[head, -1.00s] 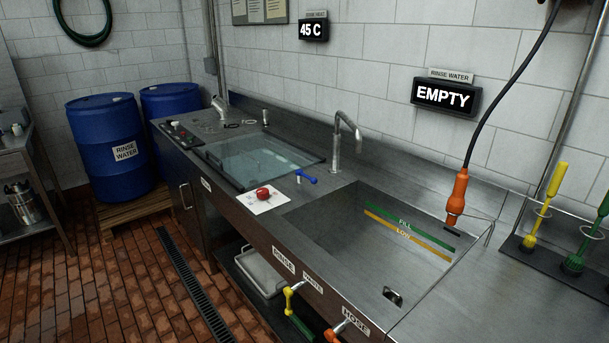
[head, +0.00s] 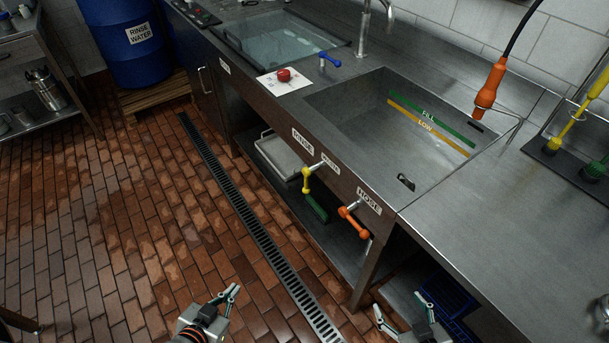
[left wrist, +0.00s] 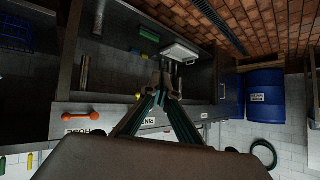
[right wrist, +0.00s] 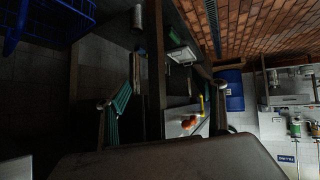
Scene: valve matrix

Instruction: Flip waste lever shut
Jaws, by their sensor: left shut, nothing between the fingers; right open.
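The sink front carries a RINSE label (head: 302,140), a small label that looks like WASTE (head: 330,168) and a HOSE label (head: 369,200). A yellow lever (head: 306,182) hangs down on a metal stub below the RINSE and small labels. An orange lever (head: 354,222) slants down to the right below HOSE; it also shows in the left wrist view (left wrist: 90,115). My left gripper (head: 232,290) is shut and empty, low over the floor and apart from the levers. My right gripper (head: 402,305) is open and empty, below and right of the orange lever.
The sink basin (head: 335,105) is above the levers. A shelf below holds a pale tray (head: 280,155) and a green object (head: 316,208). A steel leg (head: 362,275) stands below the orange lever. Brick floor (head: 150,230) with a drain grate (head: 250,235) is clear.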

